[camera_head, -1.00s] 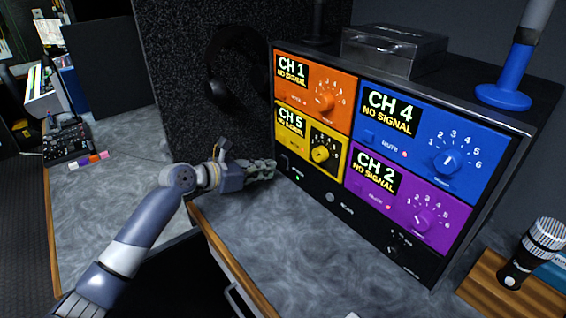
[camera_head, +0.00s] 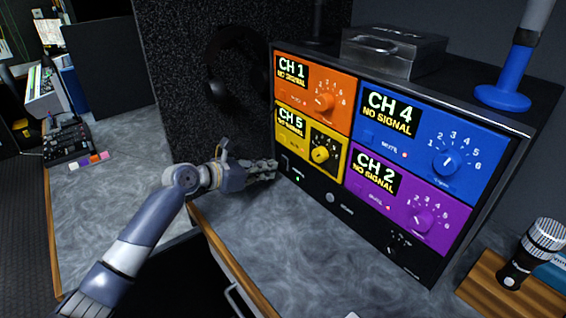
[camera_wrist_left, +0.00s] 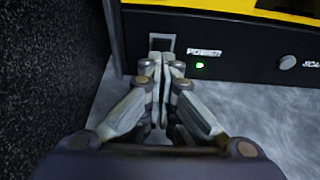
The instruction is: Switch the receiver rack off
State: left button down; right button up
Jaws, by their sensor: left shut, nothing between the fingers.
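The receiver rack (camera_head: 345,205) is a black case with orange, yellow, blue and purple channel panels, each screen reading NO SIGNAL. In the left wrist view its power switch (camera_wrist_left: 162,42) is a dark rocker at the lower left of the front, left of a POWER label (camera_wrist_left: 204,53). A green light (camera_wrist_left: 200,66) glows below the label. My left gripper (camera_head: 274,168) is shut and empty. In the left wrist view its fingertips (camera_wrist_left: 162,58) are right at the switch's lower part; I cannot tell whether they touch it. My right gripper is not in view.
The grey counter (camera_head: 265,235) is clear in front of the rack. A dark foam-like wall (camera_head: 185,80) with headphones (camera_head: 215,90) stands close to the left. A microphone (camera_head: 530,255) on a wooden block (camera_head: 500,290) is at the right. A metal box (camera_head: 393,50) sits on the rack.

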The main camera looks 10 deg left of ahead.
pick_arm(q)
jog(key=shift+w+d+f, duration=0.1)
jog(key=shift+w+d, duration=0.15)
jog(key=shift+p+x, duration=0.35)
jog(key=shift+x, duration=0.5)
dwell(0.5)
dwell(0.3)
jog(key=shift+s+a+r+p, duration=0.2)
jog(key=shift+r+p, duration=0.05)
jog(key=shift+p, duration=0.45)
jog(key=p+v, duration=0.4)
jog(key=shift+p+v, duration=0.75)
jog(key=shift+v, duration=0.25)
jog(key=shift+f, duration=0.15)
jog(key=shift+s, duration=0.1)
